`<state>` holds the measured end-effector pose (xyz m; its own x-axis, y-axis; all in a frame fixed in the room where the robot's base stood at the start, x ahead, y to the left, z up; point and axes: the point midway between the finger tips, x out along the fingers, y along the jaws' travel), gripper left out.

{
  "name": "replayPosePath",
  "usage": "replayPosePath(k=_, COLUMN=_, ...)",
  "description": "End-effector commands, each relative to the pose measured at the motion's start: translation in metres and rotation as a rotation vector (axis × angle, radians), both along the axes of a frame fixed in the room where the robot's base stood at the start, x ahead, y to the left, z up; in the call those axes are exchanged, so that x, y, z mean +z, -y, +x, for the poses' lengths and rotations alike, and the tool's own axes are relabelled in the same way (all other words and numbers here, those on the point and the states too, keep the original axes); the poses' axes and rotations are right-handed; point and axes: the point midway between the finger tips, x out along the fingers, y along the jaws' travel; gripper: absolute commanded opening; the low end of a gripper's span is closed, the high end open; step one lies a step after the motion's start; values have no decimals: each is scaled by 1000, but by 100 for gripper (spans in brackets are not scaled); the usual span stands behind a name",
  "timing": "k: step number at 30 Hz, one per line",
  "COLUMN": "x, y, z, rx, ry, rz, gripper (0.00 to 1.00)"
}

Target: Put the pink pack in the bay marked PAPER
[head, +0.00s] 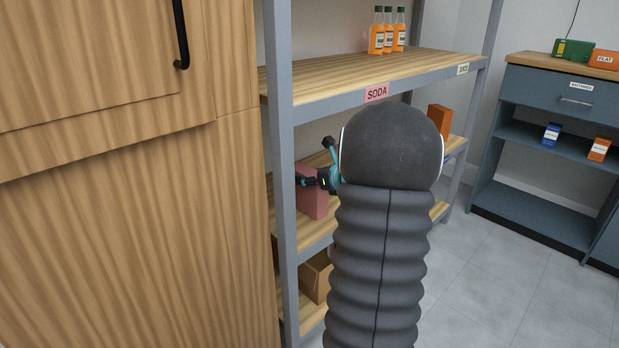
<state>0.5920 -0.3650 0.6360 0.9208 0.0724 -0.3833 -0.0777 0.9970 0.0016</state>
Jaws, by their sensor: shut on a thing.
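The pink pack (312,200) is at the left end of the rack's middle shelf, just inside the left front post. My gripper (312,180) reaches in from the right at the pack's upper part and is shut on it. My own arm hides part of the gripper and much of the middle shelf. Whether the pack rests on the board or is held just above it, I cannot tell. No label reading PAPER is readable in this view; my arm covers most of the middle shelf's front edge.
An orange-brown box (439,120) stands farther right on the middle shelf. A cardboard box (316,276) sits below. A wooden cabinet (130,230) closes off the left; floor (500,280) is clear at right.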

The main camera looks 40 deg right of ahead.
Motion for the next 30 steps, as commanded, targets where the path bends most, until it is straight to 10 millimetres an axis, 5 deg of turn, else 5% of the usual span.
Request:
replayPosePath(k=3, x=-4, y=0, z=0, rx=0, ry=1, rz=0, gripper=15)
replayPosePath(k=4, x=-4, y=0, z=0, rx=0, ry=0, rz=0, gripper=64)
replayPosePath(k=7, x=-3, y=0, z=0, rx=0, ry=0, rz=0, gripper=89)
replayPosePath(k=20, x=3, y=0, z=0, rx=0, ry=0, rz=0, gripper=90)
replayPosePath(k=30, x=24, y=5, z=-54, rx=-5, ry=1, rz=-2, gripper=90)
